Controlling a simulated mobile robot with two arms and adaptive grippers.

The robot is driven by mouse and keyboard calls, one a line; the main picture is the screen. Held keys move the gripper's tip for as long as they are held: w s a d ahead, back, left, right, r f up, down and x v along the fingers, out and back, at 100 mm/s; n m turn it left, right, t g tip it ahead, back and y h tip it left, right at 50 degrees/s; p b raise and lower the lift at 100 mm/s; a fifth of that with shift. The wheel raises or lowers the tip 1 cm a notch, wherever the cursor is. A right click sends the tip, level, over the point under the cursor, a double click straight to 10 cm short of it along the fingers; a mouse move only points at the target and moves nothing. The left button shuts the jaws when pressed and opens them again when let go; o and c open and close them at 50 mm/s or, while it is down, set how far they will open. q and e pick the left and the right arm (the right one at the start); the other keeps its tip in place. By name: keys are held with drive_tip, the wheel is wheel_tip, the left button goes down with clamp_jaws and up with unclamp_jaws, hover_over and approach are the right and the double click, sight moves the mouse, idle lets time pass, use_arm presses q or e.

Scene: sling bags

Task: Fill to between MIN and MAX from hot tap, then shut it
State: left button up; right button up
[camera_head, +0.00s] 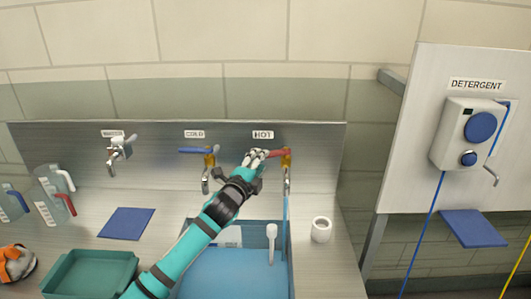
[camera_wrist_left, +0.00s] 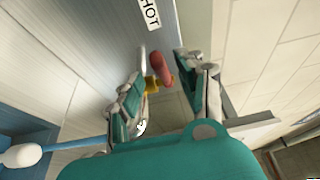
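The hot tap (camera_head: 286,172), under a HOT label, has a red lever (camera_head: 283,153) and a brass body. My left gripper (camera_head: 258,157) is at this lever. In the left wrist view the fingers are apart, with the red lever (camera_wrist_left: 161,69) between and just beyond their tips; contact cannot be told. A thin blue strip (camera_head: 285,208) below the spout looks like running water. A clear vessel with a white handle (camera_head: 271,232) stands in the blue sink (camera_head: 215,278), partly behind my arm. Its level and MIN and MAX marks cannot be read. My right gripper is out of view.
A cold tap (camera_head: 205,165) with a blue lever and another tap (camera_head: 117,150) are left. Jugs (camera_head: 55,195), a blue mat (camera_head: 126,223), a green tray (camera_head: 90,275) and an orange item (camera_head: 14,263) occupy the left counter. A white cup (camera_head: 321,229) stands right; a detergent dispenser (camera_head: 468,134) hangs beyond.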

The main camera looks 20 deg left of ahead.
sight(274, 154)
use_arm(q)
drive_tip(key=w, duration=0.3)
drive_tip(key=shift+w+d, duration=0.15)
drive_tip(key=shift+w, duration=0.6)
clamp_jaws()
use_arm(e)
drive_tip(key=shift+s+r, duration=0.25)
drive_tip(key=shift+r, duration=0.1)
